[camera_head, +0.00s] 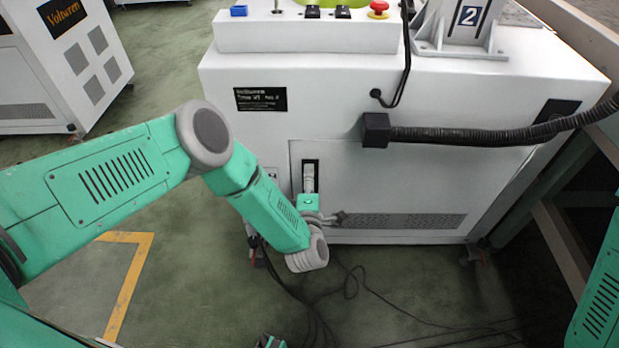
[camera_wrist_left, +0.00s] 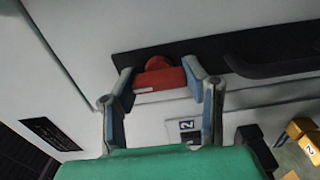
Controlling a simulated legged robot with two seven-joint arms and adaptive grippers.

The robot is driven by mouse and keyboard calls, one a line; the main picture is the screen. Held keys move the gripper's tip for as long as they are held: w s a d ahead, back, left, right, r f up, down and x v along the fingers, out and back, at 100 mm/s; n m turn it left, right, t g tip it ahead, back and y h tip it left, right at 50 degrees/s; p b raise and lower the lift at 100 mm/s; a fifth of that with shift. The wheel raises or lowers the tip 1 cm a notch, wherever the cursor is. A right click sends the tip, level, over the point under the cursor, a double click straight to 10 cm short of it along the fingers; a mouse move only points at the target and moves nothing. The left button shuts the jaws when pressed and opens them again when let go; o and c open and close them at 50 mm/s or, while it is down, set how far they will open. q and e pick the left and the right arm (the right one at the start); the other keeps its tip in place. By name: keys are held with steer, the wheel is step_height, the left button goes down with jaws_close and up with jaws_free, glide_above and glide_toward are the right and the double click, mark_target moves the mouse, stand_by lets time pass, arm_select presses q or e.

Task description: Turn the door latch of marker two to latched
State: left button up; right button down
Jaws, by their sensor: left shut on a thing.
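The machine marked two (camera_head: 470,16) is a white cabinet with a door panel (camera_head: 390,180) low on its front. A dark upright recess (camera_head: 310,170) with a pale piece in it is at the door's left side. In the left wrist view, the gripper (camera_wrist_left: 160,78) is shut on a red latch piece (camera_wrist_left: 158,78) in front of a dark strip.
A thick black hose (camera_head: 480,134) runs from the cabinet front to the right. Loose cables (camera_head: 350,285) lie on the floor below the door. A red button (camera_head: 378,8) sits on top. Another white cabinet (camera_head: 60,70) stands at the left. A dark handle (camera_wrist_left: 275,65) shows in the wrist view.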

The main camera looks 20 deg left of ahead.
arm_select(q)
steer(key=o, duration=1.2)
steer(key=shift+s+f, duration=0.1)
steer(key=shift+f, duration=0.15)
steer(key=shift+c, duration=0.2)
steer(key=shift+a, duration=0.1)
steer(key=shift+r, duration=0.1)
steer(key=v, duration=0.7)
steer(key=shift+s, duration=0.2)
